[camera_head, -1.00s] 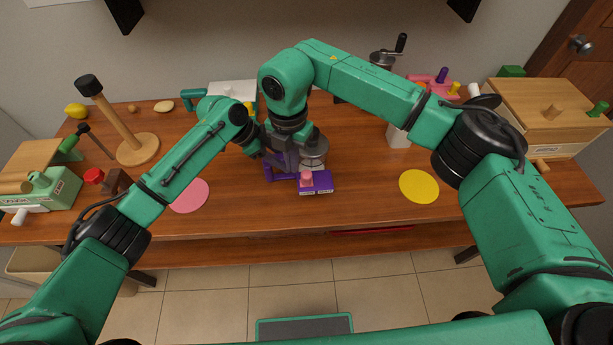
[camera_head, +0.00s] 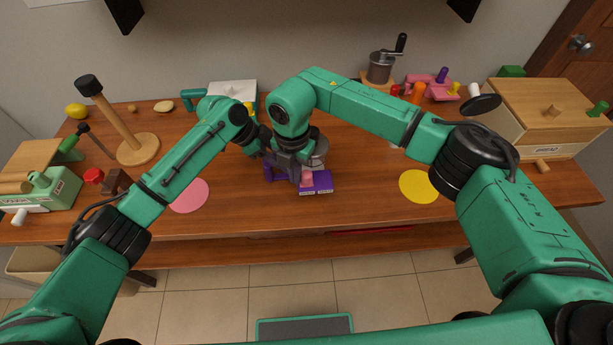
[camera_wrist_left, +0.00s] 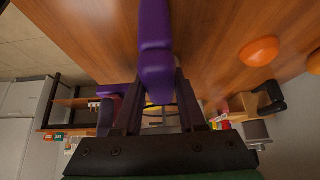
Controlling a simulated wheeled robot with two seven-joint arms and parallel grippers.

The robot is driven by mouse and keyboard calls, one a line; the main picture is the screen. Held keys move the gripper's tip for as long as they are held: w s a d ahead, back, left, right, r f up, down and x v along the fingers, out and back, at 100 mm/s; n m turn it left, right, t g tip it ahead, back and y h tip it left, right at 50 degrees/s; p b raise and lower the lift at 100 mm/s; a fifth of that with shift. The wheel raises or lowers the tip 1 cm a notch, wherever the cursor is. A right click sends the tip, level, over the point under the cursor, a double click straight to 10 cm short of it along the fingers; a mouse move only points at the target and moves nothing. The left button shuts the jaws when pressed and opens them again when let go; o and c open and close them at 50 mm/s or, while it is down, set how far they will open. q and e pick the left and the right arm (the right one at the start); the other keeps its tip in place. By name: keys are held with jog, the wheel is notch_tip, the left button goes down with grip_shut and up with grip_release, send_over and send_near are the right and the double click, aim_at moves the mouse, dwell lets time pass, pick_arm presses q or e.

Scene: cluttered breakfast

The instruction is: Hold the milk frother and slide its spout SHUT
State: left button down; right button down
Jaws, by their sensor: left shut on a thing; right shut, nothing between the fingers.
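The milk frother stands on the table in the middle of the head view, with a purple base (camera_head: 321,187), a silvery body (camera_head: 320,160) and a small pink part (camera_head: 308,179) at its front. My left gripper (camera_wrist_left: 157,100) is shut on the frother's purple handle (camera_wrist_left: 155,45), which fills the middle of the left wrist view. In the head view my left fingers are mostly hidden behind the wrists. My right gripper (camera_head: 301,180) is shut and empty, pointing down just left of the pink part. I cannot tell whether it touches it. My right wrist hides much of the frother and its spout.
A pink disc (camera_head: 188,195) and a yellow disc (camera_head: 419,186) lie flat on either side. A wooden stand (camera_head: 138,150) is at left, a grinder (camera_head: 381,67) at the back, a wooden box (camera_head: 545,105) at right. Bare table lies between the frother and the yellow disc.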

aim_at(308, 173)
jog(key=shift+d, duration=0.65)
jog(key=shift+w+d, duration=0.1)
jog(key=shift+d, duration=0.95)
jog(key=shift+d, duration=0.55)
jog(key=shift+a, duration=0.7)
jog(key=shift+r, duration=3.5)
